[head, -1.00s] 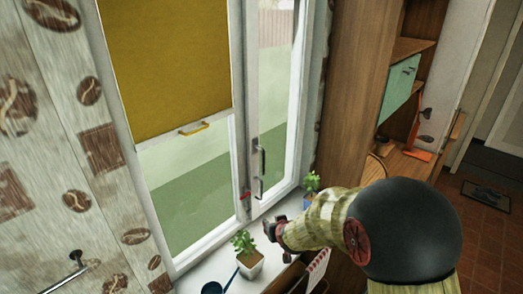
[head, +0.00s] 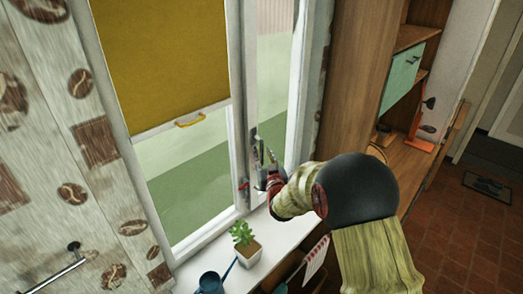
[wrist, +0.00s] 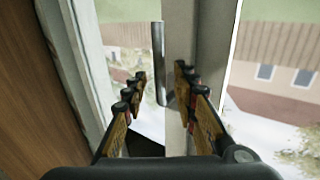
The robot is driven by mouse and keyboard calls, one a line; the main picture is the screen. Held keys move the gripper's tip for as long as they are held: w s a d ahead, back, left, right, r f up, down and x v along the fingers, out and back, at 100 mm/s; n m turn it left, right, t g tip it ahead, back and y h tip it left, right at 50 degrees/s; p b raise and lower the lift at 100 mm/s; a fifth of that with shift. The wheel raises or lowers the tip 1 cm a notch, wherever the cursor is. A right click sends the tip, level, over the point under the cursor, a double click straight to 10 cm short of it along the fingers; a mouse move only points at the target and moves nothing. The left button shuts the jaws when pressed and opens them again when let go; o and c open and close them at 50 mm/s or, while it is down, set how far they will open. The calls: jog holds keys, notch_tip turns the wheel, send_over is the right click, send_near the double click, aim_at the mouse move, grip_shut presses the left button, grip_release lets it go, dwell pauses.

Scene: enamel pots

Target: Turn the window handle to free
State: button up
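The window handle (wrist: 158,50) is a grey bar on the white window frame (wrist: 212,60). In the wrist view it runs upright, seen in the gap between my fingers. My gripper (wrist: 161,82) is open, with one finger on each side of the handle in the picture. I see no finger touching it, and whether the bar is fully between the fingertips is hard to tell. In the head view my gripper (head: 266,165) is at the handle (head: 261,150), hiding its lower part.
Below, the white sill (head: 205,262) holds a potted plant (head: 245,245) and a blue watering can (head: 211,282). A wooden cabinet (head: 352,80) stands close on the right.

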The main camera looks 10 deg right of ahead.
jog(key=shift+w, duration=1.3)
jog(key=shift+c, duration=0.7)
grip_shut()
